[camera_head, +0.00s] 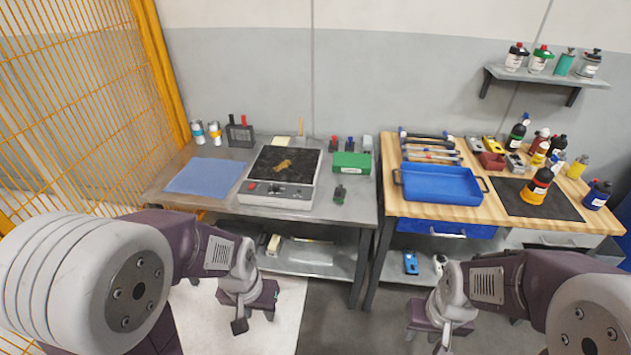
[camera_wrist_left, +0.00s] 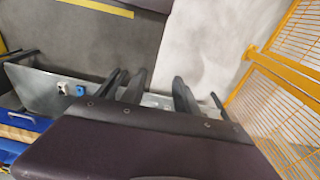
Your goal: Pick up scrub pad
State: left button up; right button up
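My left gripper (camera_head: 255,319) hangs low in front of that table, well away from the block. In the left wrist view its dark fingers (camera_wrist_left: 159,92) stand apart with nothing between them, so it is open. My right gripper (camera_head: 426,341) hangs low in front of the wooden table, its fingers apart and empty. The left wrist view does not show the block.
A blue cloth (camera_head: 207,176) and a hot plate (camera_head: 270,193) with a stained dark top share the metal table. The wooden table (camera_head: 393,208) holds a blue tray (camera_head: 440,195), tools and bottles. A yellow fence (camera_head: 70,100) bounds the left.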

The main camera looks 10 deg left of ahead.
aim_at(339, 195)
jog(key=i+j+z, duration=0.2)
jog(key=i, duration=0.3)
jog(key=i+j+z, duration=0.15)
jog(key=i, duration=0.35)
jog(key=i+j+z, duration=0.2)
jog(key=i, duration=0.3)
